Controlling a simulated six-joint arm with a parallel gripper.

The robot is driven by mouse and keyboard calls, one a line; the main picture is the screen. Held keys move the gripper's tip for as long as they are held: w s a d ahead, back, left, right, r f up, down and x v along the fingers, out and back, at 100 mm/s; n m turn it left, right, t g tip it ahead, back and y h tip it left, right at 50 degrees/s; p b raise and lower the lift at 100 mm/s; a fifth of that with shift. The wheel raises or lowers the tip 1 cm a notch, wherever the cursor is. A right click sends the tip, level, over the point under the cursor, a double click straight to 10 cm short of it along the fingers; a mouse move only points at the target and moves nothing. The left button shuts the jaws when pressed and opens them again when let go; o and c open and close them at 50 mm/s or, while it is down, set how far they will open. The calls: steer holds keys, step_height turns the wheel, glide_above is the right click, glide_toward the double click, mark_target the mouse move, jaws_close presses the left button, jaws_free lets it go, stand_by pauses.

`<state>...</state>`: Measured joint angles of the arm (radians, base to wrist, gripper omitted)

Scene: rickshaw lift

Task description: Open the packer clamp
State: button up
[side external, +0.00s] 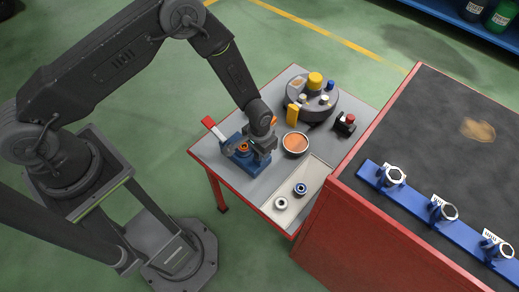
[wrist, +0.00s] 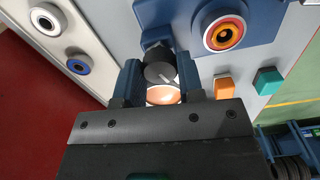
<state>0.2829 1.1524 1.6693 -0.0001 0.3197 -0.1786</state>
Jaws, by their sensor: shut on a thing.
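The packer (side external: 243,160) is a blue fixture on the grey table, with an orange ring in its top and a red-handled lever (side external: 214,129) raised at its left. In the wrist view the blue fixture (wrist: 262,22) and its orange-and-black ring (wrist: 223,33) show at the top. My gripper (side external: 263,148) is low over the fixture's right side. In the wrist view my gripper (wrist: 161,66) has its two fingers on either side of a dark round knob (wrist: 157,73) at the fixture's edge and is shut on it. The fixture's far parts are partly hidden.
A bowl with copper-coloured contents (side external: 295,144) stands right of my gripper. A dark round stand (side external: 325,112) with coloured pieces is behind. A red-sided bench (side external: 350,235) borders the right.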

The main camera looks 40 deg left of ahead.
steer(key=shift+m, duration=1.9)
steer(key=o, duration=0.9)
step_height(320, 180, up, 14)
steer(key=shift+f, duration=0.1)
